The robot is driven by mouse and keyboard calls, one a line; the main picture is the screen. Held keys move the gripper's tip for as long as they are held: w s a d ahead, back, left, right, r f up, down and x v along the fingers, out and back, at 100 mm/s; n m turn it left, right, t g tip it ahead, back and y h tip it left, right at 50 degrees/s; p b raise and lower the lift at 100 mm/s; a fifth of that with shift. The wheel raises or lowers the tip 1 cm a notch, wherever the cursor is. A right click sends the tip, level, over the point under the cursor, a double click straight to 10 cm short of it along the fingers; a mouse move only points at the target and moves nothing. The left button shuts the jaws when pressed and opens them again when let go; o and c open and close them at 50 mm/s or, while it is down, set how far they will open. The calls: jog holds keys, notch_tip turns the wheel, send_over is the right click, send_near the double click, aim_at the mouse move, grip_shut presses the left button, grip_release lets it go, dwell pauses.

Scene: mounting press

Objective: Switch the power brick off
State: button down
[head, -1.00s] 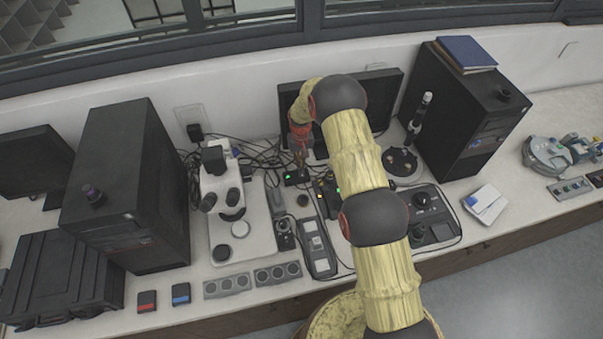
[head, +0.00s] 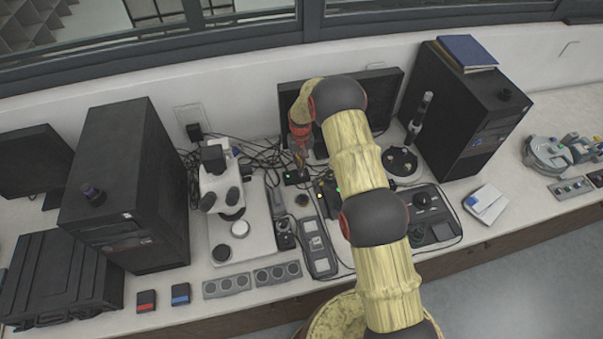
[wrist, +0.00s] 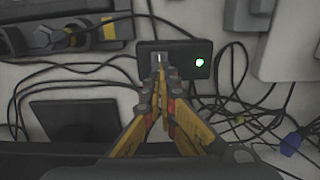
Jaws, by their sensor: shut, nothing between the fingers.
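The power brick (wrist: 183,62) is a small black box with a lit green light (wrist: 199,62) on its right side in the wrist view. A small pale switch (wrist: 158,58) shows at its left part, just beyond my fingertips. In the head view the power brick (head: 293,177) lies among cables behind the microscope's right side. My gripper (wrist: 160,72) is shut and empty, with its fingertips over the near left part of the brick. In the head view my gripper (head: 300,160) points down at the brick; whether it touches is unclear.
Many black cables (wrist: 235,85) lie around the brick. A microscope (head: 225,195) stands to the left and a dark monitor (head: 380,90) behind. A black computer tower (head: 130,190) stands further left, another (head: 465,110) to the right. A dark flat box (wrist: 75,122) lies nearby.

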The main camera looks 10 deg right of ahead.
jog(key=shift+f+b, duration=0.65)
jog(key=shift+f, duration=0.2)
dwell(0.4)
jog(key=shift+r+p, duration=1)
jog(key=shift+r, duration=2.55)
jog(key=s+f+g, duration=0.2)
jog(key=s, duration=0.5)
jog(key=s+r+t+b, duration=0.1)
jog(key=s+r+b, duration=0.6)
jog(key=s+r, duration=1.25)
jog(key=s+r+t+b, duration=0.2)
jog(key=s+t+b, duration=0.1)
jog(key=s+b, duration=0.3)
jog(key=s+r+t+b, duration=0.3)
jog(key=s+b, duration=0.3)
jog(key=s, duration=0.5)
jog(key=shift+r+t, duration=0.15)
jog(key=shift+t, duration=0.15)
